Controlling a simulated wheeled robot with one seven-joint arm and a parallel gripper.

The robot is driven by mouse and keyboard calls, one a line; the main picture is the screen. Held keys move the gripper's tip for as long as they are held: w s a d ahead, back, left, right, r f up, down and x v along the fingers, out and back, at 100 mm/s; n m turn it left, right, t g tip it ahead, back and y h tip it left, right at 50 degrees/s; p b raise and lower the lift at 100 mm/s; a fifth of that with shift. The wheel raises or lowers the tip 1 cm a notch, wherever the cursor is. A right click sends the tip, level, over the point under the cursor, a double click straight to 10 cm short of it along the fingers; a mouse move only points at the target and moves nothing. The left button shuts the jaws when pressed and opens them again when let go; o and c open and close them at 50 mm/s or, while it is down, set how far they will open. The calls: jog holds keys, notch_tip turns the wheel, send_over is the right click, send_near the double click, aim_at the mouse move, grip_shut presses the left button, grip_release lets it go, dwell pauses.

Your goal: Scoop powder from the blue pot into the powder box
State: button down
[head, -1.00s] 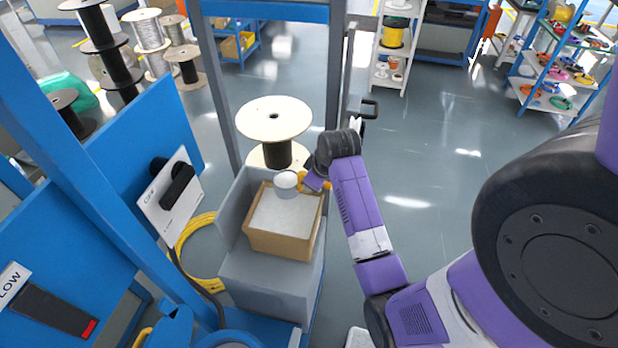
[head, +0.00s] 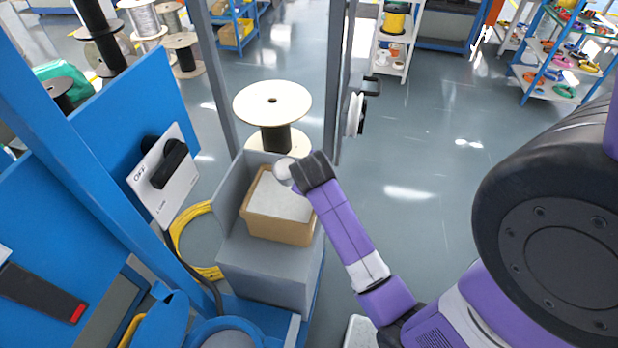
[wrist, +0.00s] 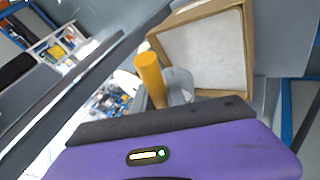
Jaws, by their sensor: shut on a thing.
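The powder box (head: 282,231) is an open brown carton filled level with white powder, on a grey stand. My gripper (wrist: 158,110) is shut on the yellow handle (wrist: 150,75) of a scoop. The scoop's pale grey cup (wrist: 180,82) is at the box's near edge in the wrist view and over its far corner (head: 284,172) in the head view. The cup looks tilted; whether powder is in it I cannot tell. In the head view my wrist hides the fingers and handle. The blue pot (head: 226,327) is at the bottom edge, partly cut off.
A grey panel (head: 233,195) rises on the left side of the stand. Blue frame posts (head: 110,180) stand to the left, beside a switch plate (head: 163,175). A cable spool (head: 272,105) stands behind the box. Open floor (head: 430,200) is to the right.

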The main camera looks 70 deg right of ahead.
jog(key=a+f+n+h+b, duration=0.1)
jog(key=h+b, duration=0.2)
jog(key=b, duration=0.2)
jog(key=w+a+f+h+b, duration=0.1)
jog(key=a+h+b, duration=0.1)
jog(key=b, duration=0.4)
jog(key=a+f+n+h+b, duration=0.1)
jog(key=h+b, duration=0.2)
jog(key=b, duration=0.2)
jog(key=shift+w+a+f+n+g+h+b, duration=0.15)
jog(key=shift+a+f+n+g+h+b, duration=0.15)
jog(key=shift+h+b, duration=0.1)
jog(key=shift+a+r+b, duration=0.1)
jog(key=shift+b, duration=0.2)
jog(key=shift+r, duration=0.1)
dwell(0.7)
